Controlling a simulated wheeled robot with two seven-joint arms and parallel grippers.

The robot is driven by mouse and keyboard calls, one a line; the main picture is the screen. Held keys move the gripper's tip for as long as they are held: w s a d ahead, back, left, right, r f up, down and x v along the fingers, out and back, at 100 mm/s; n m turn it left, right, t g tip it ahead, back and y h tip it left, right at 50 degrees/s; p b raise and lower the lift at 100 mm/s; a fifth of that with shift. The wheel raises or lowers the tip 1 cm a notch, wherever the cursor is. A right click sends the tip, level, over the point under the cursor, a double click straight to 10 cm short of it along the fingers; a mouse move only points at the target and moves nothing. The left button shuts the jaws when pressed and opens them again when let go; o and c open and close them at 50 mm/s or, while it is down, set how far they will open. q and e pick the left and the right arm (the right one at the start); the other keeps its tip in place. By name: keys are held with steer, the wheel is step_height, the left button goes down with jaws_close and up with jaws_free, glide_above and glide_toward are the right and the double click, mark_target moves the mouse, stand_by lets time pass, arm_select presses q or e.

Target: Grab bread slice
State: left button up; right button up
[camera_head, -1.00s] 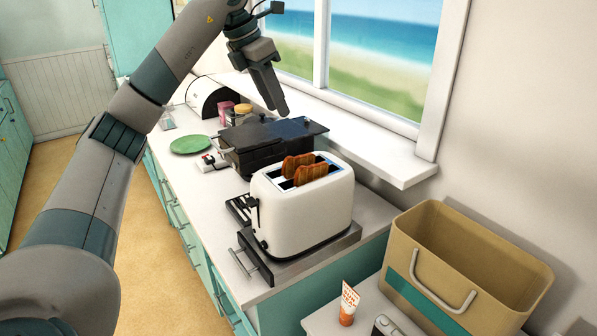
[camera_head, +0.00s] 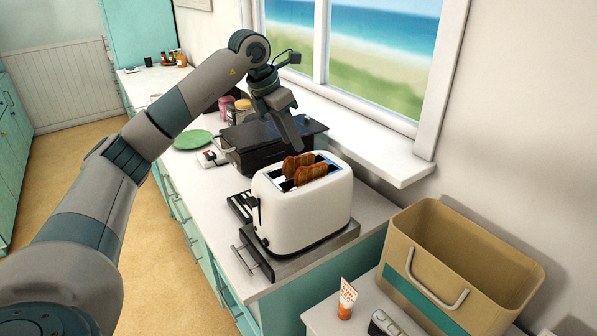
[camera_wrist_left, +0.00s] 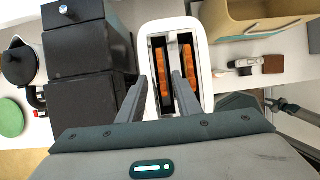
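Two browned bread slices stand upright in the slots of the white toaster (camera_head: 290,222). The nearer slice (camera_head: 312,174) and the farther slice (camera_head: 291,166) stick out above the top. My left gripper (camera_head: 297,148) is above and just behind the toaster in the head view. In the left wrist view its two fingers (camera_wrist_left: 160,95) are apart and empty, pointing toward the toaster, with the left slice (camera_wrist_left: 162,68) visible between and beyond them. The right slice (camera_wrist_left: 188,60) lies beyond the right finger.
A black box-shaped appliance (camera_head: 250,146) stands close behind the toaster. A green plate (camera_head: 192,140) lies farther back on the counter. A tan box with a handle (camera_head: 500,274) and an orange-white tube (camera_head: 346,300) stand at the front right. The window wall runs along the right.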

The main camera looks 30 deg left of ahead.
mark_target(297, 156)
arm_select(q)
steer(key=shift+w+d+f+p, duration=0.1)
steer(key=shift+d+f+p, duration=0.1)
steer(key=shift+f+p, duration=0.9)
steer(key=shift+p+x, duration=0.6)
steer(key=shift+x, duration=0.35)
steer(key=shift+w+d+f, duration=0.1)
steer(key=shift+f, duration=0.5)
jaws_close()
